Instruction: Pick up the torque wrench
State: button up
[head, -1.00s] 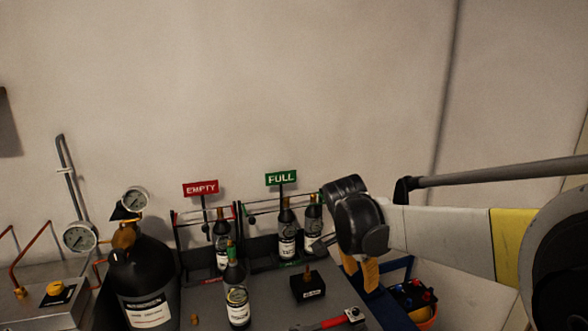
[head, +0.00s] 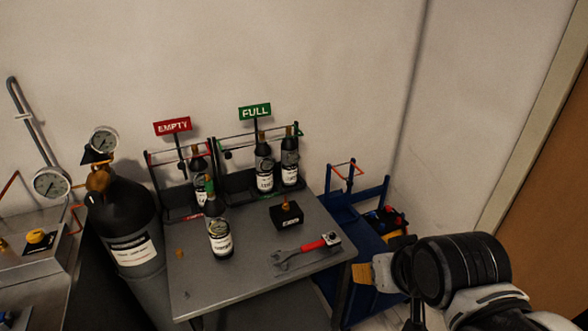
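The torque wrench (head: 308,248) lies flat on the grey table near its right front edge. It has a red grip, a grey open-jaw head at its left end and a squarish light end with a dark spot at its right. Nothing covers it. My gripper (head: 374,271) is at the lower right, right of the wrench and clear of it, past the table's right edge in the picture. Its orange-yellow finger pads show edge-on, so its opening cannot be judged. Nothing is seen in it.
On the table (head: 210,290) stand a green-topped bottle (head: 219,236) and a small black block (head: 287,215). Racks with bottles stand behind, under EMPTY (head: 173,126) and FULL (head: 255,111) signs. A black cylinder (head: 124,222) stands left. A blue cart (head: 352,215) stands right.

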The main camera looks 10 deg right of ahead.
aim_at(325, 240)
jog(key=u, duration=2.05)
jog(key=i+l, duration=0.35)
jog(key=z, duration=0.5)
jog(key=l+z, duration=0.1)
jog(key=z, duration=0.85)
jog(key=l+z, duration=0.1)
jog(key=z, duration=0.4)
jog(key=j+z, duration=0.15)
jog(key=z, duration=0.5)
jog(key=i+j, duration=0.05)
